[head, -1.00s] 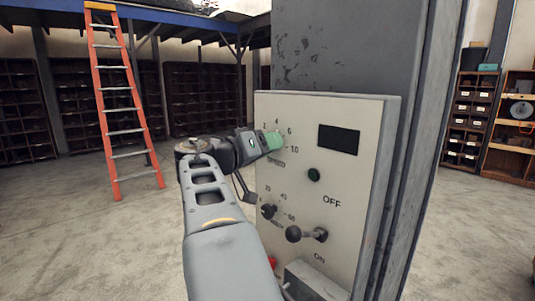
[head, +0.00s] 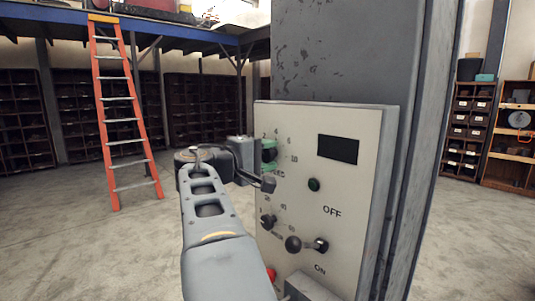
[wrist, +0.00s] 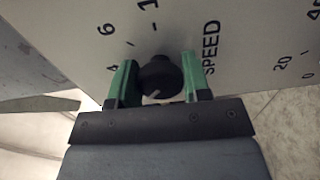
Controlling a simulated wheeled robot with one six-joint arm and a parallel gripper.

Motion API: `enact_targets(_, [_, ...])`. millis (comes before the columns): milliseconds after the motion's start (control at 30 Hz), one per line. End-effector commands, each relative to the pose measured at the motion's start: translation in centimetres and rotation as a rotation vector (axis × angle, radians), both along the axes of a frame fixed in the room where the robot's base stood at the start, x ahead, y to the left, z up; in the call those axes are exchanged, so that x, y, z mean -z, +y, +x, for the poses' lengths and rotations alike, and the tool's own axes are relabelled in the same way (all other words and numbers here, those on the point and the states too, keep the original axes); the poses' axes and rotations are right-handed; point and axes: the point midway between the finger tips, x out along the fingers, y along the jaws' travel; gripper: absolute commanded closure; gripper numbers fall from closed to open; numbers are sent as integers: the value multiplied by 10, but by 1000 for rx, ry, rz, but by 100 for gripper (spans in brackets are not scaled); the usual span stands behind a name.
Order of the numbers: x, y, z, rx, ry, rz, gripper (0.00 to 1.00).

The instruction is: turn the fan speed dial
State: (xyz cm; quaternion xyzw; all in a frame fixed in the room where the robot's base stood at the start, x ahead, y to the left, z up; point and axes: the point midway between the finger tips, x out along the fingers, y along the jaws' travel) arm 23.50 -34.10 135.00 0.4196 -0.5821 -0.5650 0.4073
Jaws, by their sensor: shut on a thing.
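The fan speed dial (wrist: 157,74) is a round black knob with a white pointer line, beside the word SPEED on the pale control panel (head: 345,200). In the wrist view its line slants down and to the left. My gripper (wrist: 158,70) has green fingers, one on each side of the dial, and is shut on it. In the head view my gripper (head: 268,155) is at the upper left of the panel, and my wrist and fingers mostly hide the dial there.
The panel is in front of a grey column (head: 340,55). An orange ladder (head: 122,120) and shelves stand behind.

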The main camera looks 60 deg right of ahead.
Motion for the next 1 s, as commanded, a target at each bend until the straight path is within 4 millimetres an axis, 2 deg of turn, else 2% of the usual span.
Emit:
enact_targets(600, [-3,0,0,1,532,179,80])
enact_targets(1000, [-2,0,0,1,735,246,80])
